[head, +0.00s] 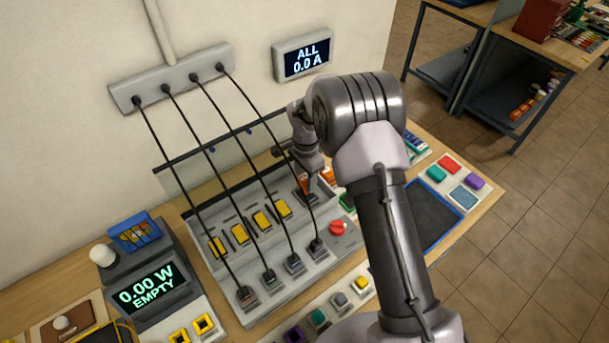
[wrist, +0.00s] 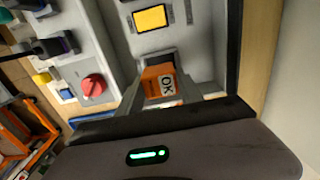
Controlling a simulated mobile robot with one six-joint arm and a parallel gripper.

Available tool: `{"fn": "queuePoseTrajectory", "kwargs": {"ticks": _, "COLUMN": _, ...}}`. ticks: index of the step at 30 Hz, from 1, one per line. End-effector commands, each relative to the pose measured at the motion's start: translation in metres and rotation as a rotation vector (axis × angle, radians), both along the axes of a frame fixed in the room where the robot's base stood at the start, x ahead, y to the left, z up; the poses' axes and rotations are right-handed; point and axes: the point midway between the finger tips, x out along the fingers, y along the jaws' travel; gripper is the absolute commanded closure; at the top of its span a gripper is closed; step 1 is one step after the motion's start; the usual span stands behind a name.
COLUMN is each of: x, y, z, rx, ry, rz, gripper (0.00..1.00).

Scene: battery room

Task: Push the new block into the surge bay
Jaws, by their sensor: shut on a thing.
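The block in my gripper is orange with a white label reading OK (wrist: 158,83); in the head view it shows as a small orange patch (head: 304,184) below my wrist. My gripper (head: 308,172) is shut on it over the far right end of the grey panel (head: 222,213). In the wrist view the two fingers of my gripper (wrist: 160,90) lie on either side of the block. A bay under the block is hidden by it and the fingers, so I cannot tell how deep it sits. Several yellow blocks stand in a row of slots beside it, one near in the wrist view (wrist: 150,18).
Black cables run from a wall strip (head: 172,78) to sockets on the panel's front. A red knob (head: 338,228) is right of the panel. A meter (head: 150,286) reads 0.00 W EMPTY; a wall display (head: 306,59) reads ALL 0.0 A. A dark blue-edged tray (head: 436,208) lies right.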

Motion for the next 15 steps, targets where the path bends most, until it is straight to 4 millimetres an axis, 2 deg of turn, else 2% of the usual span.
{"fn": "queuePoseTrajectory", "kwargs": {"ticks": 1, "x": 0.000, "y": 0.000, "z": -0.011, "rx": 0.000, "ry": 0.000, "rz": 0.001, "gripper": 1.00}}
{"fn": "queuePoseTrajectory", "kwargs": {"ticks": 6, "x": 0.000, "y": 0.000, "z": -0.032, "rx": 0.000, "ry": 0.000, "rz": 0.001, "gripper": 1.00}}
{"fn": "queuePoseTrajectory", "kwargs": {"ticks": 15, "x": 0.000, "y": 0.000, "z": -0.035, "rx": 0.000, "ry": -0.001, "rz": 0.001, "gripper": 1.00}}
